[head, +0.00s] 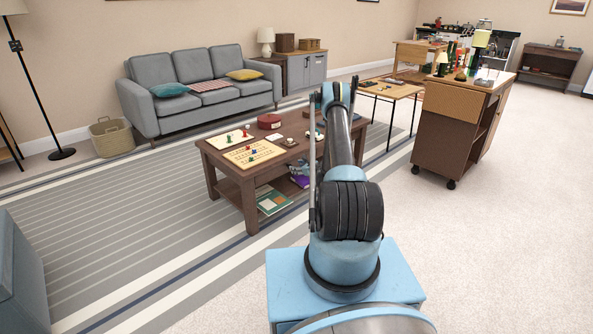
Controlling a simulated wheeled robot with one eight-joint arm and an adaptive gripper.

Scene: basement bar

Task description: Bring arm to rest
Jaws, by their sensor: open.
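My arm rises from its light blue base in the lower middle of the head view. It passes a thick dark joint and runs up and away to a small light blue part at its far end. A thin dark upright part runs along its left side. I cannot make out any gripper fingers; my gripper appears hidden by the arm. Nothing held can be seen.
Behind the arm stands a wooden coffee table (222,166) with board games and a red round box (269,121). A grey sofa (193,82) is at the back left. A wheeled brown bar cart (440,143) is at right. The right-hand carpet (510,250) is clear.

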